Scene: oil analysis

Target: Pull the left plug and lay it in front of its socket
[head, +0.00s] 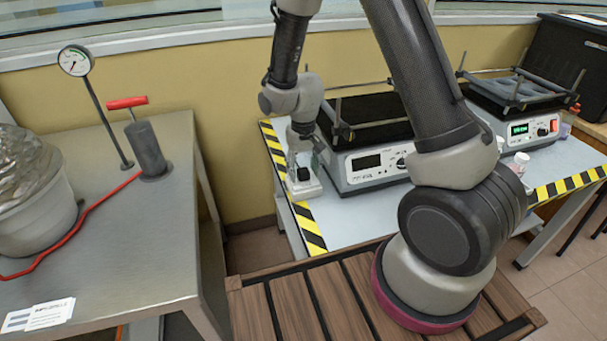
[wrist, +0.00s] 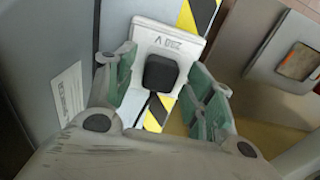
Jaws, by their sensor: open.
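A black plug (wrist: 161,72) sits in a white socket block (wrist: 168,42) marked 230 V, whose lettering is upside down in the wrist view. The plug also shows in the head view (head: 303,174), with the socket block (head: 304,190) on the grey table's left end. My gripper (wrist: 163,70) is open, with one green-padded finger on each side of the plug and visible gaps between. In the head view my gripper (head: 304,160) points down over the plug and hides part of it. A second plug is not clearly visible.
A shaker with a dark display (head: 367,162) stands right of the socket block. Another shaker with a lit green display (head: 519,129) is farther right. Yellow-black tape (head: 310,230) edges the table. A steel table (head: 110,225) with a pump (head: 147,148) stands left.

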